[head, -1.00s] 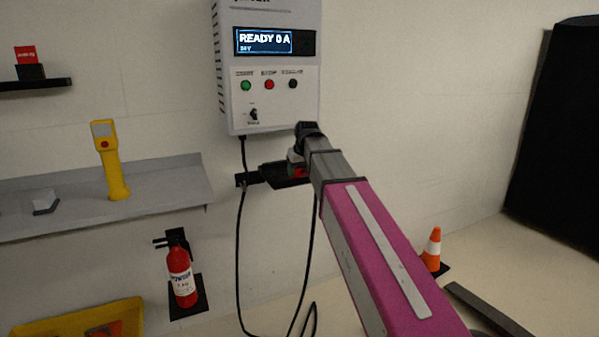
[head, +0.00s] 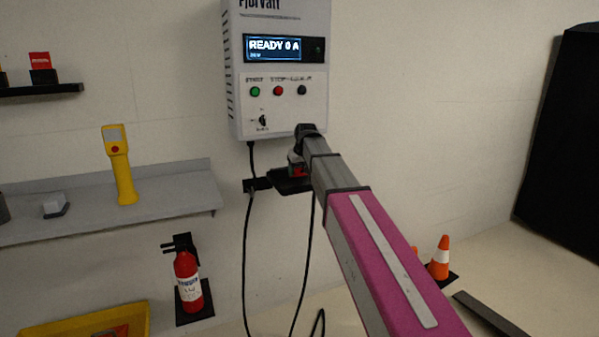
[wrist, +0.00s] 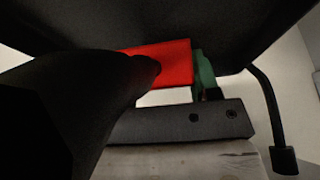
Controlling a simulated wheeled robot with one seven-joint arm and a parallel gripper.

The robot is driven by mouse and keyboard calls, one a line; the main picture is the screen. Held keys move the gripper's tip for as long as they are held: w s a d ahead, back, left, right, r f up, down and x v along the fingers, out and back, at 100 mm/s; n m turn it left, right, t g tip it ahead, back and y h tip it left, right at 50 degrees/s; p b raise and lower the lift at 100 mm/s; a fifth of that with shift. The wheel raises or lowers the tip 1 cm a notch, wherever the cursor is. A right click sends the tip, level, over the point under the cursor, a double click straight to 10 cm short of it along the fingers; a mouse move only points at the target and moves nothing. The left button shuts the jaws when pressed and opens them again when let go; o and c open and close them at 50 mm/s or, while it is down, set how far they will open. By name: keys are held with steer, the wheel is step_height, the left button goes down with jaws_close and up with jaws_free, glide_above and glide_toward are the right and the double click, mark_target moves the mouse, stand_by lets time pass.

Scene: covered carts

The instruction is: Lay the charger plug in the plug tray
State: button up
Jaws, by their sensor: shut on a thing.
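The charger plug shows as a small red part (head: 297,173) at my gripper (head: 297,160), below the wall charger. In the wrist view the red part (wrist: 168,62) is close up beside a large black shape, which hides some of it. My gripper is shut on the plug. The black plug tray (head: 286,187) is on the wall right behind and below the plug. My arm hides the tray's right side. I cannot tell whether the plug touches the tray.
The charger box (head: 278,95) hangs above, its display reading READY 0 A. A black cable (head: 247,240) hangs down the wall by a small black bracket (head: 257,184). A grey shelf (head: 160,204) with a yellow handheld device (head: 121,170) is left; a fire extinguisher (head: 188,280) is below.

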steer(key=o, duration=1.2)
steer(key=shift+c, duration=0.2)
steer(key=shift+r, duration=0.1)
steer(key=v, duration=1)
steer(key=shift+s+r, duration=0.15)
steer(key=shift+r, duration=0.15)
